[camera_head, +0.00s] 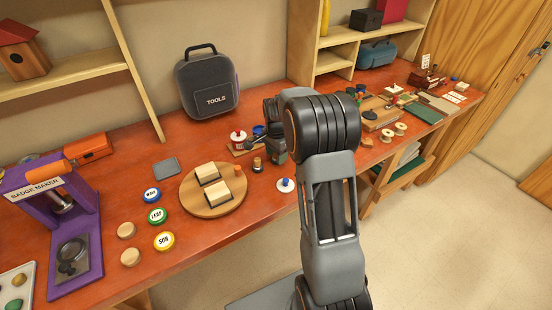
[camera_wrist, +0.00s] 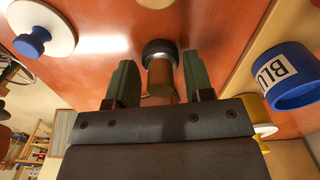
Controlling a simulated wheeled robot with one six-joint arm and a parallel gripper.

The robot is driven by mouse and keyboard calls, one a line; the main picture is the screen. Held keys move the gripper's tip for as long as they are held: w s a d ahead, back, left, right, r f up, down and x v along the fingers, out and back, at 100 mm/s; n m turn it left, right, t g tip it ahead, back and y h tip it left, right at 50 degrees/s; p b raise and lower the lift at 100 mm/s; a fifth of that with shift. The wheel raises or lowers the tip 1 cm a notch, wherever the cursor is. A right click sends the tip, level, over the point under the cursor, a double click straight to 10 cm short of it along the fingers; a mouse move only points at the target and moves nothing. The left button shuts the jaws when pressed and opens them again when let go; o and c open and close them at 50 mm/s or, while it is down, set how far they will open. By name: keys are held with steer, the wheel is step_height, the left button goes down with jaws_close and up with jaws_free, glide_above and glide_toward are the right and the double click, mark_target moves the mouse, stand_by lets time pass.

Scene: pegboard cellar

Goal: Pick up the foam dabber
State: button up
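The foam dabber, a brown handle with a dark round end, stands on the red-brown bench in the head view (camera_head: 257,164). It also shows in the wrist view (camera_wrist: 160,62), between the two green fingers of my gripper (camera_wrist: 158,86). The fingers are apart, with a narrow gap visible on each side of the handle, so my gripper looks open around it and not closed on it. In the head view my gripper (camera_head: 274,146) is beside the dabber, partly hidden by my arm.
A blue paint jar (camera_wrist: 284,76) stands close on the right in the wrist view. A white disc with a blue knob (camera_wrist: 38,30) lies at upper left there. In the head view, a round wooden board (camera_head: 196,205) with blocks is to the left. A tool case (camera_head: 207,84) stands behind.

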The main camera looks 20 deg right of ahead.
steer(key=c, duration=0.7)
steer(key=shift+c, duration=0.2)
steer(key=shift+r, duration=0.45)
jaws_close()
step_height(320, 180, up, 2)
steer(key=shift+r, duration=0.15)
steer(key=s+r+b, duration=0.2)
steer(key=s+r, duration=0.7)
steer(key=s, duration=0.5)
steer(key=shift+d+r+b, duration=0.35)
steer(key=shift+d+r, duration=0.05)
